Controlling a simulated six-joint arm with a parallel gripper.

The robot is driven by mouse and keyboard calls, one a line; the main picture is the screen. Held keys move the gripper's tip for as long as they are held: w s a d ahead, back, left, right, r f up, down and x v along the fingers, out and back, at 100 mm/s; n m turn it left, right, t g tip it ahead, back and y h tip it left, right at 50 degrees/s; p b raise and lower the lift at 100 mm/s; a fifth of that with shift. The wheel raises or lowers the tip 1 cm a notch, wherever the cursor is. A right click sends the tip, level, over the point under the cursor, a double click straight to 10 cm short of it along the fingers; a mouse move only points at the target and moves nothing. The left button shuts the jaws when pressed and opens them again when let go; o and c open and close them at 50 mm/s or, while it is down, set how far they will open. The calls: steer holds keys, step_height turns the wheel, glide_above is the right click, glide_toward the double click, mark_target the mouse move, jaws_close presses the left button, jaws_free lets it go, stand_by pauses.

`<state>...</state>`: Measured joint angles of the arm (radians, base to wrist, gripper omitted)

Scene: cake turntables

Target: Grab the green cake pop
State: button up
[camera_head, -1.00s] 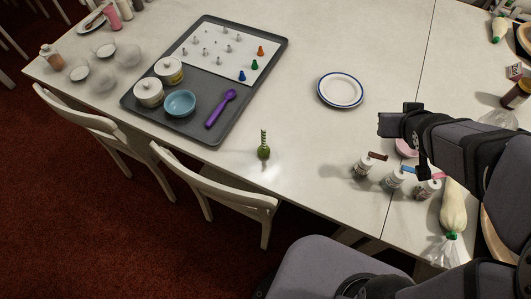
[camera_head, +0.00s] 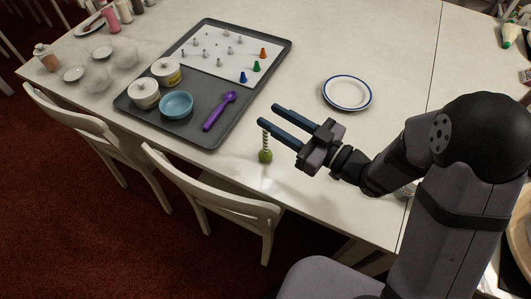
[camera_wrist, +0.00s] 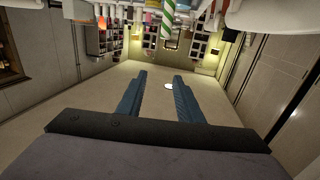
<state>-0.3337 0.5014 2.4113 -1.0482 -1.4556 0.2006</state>
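The green cake pop (camera_head: 265,156) stands upright on the table, round head down, with its green-and-white striped stick pointing up. The lower finger overlaps the stick's top in the head view. In the wrist view the striped stick (camera_wrist: 168,18) shows at the top edge, beyond the fingertips and not between them; its head is out of that view. My gripper (camera_head: 269,114) is open and empty, its blue fingers pointing left above the table. Both fingers show apart in the wrist view (camera_wrist: 160,76).
A grey tray (camera_head: 190,131) holds a blue bowl (camera_head: 176,103), a purple scoop (camera_head: 219,111), two lidded jars and a white board with small coloured pieces. A blue-rimmed plate (camera_head: 347,92) lies behind my gripper. White chairs (camera_head: 225,200) stand at the near edge.

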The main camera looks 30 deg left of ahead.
mark_target(267, 138)
step_height(267, 138, down, 10)
steer(key=shift+r, duration=0.1)
steer(key=w+a+p, duration=0.1)
steer(key=a+p, duration=0.1)
steer(key=a, duration=0.5)
steer(key=shift+w, duration=0.3)
steer(key=shift+a, duration=0.1)
jaws_close()
